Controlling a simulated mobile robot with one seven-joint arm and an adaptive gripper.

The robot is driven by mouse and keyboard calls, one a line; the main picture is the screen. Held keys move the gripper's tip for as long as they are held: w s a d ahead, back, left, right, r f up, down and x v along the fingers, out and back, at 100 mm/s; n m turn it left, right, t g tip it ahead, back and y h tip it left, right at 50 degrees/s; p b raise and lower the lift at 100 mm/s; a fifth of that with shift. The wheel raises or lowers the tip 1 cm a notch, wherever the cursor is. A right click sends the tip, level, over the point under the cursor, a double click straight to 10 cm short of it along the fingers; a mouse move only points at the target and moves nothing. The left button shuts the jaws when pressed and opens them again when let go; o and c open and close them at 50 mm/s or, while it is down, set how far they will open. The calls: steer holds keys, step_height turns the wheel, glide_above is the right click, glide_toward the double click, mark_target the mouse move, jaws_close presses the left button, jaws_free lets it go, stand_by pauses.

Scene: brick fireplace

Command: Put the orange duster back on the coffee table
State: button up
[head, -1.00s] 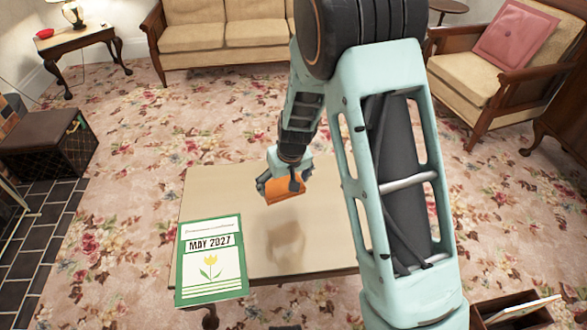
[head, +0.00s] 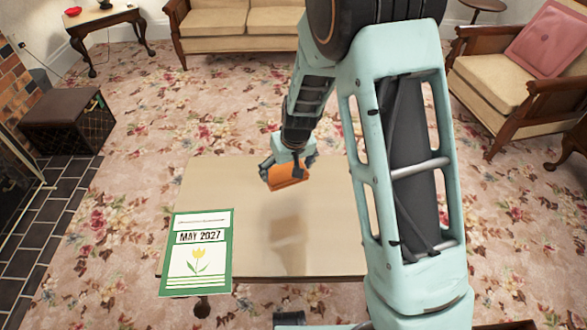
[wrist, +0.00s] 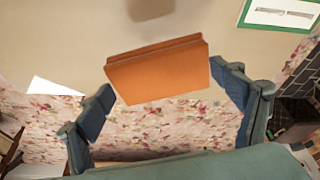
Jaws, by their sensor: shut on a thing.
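The orange duster (head: 288,178) is held in my gripper (head: 287,167) above the coffee table (head: 330,215), with a shadow on the tabletop below it. In the wrist view the duster (wrist: 160,75) is a flat orange block between the two fingers of my gripper (wrist: 161,80). The fingers look wide apart around its ends; their exact contact is hard to see there. The bare tabletop (wrist: 60,40) shows beyond it. The duster is apart from the table.
A green-edged "MAY 2027" booklet (head: 197,252) lies at the table's front left. A brown stool (head: 66,122) stands at the left, a sofa (head: 235,28) at the back, and an armchair (head: 500,75) at the right.

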steer(key=w+f+b, duration=0.1)
steer(key=w+f, duration=0.2)
steer(key=w, duration=0.1)
steer(key=w+d+f+b, duration=0.1)
steer(key=w+f, duration=0.2)
steer(key=w, duration=0.1)
steer(key=w+f+b, duration=0.1)
steer(key=w+f, duration=0.2)
steer(key=w, duration=0.2)
steer(key=shift+d+f, duration=0.15)
steer(key=shift+d, duration=0.15)
steer(key=shift+w+f, duration=0.4)
steer(key=shift+f, duration=0.05)
steer(key=shift+f+b, duration=0.5)
steer(key=shift+f, duration=0.9)
steer(key=shift+f, duration=0.1)
steer(key=shift+f, duration=0.15)
steer(key=o, duration=1)
steer(key=shift+r, duration=0.2)
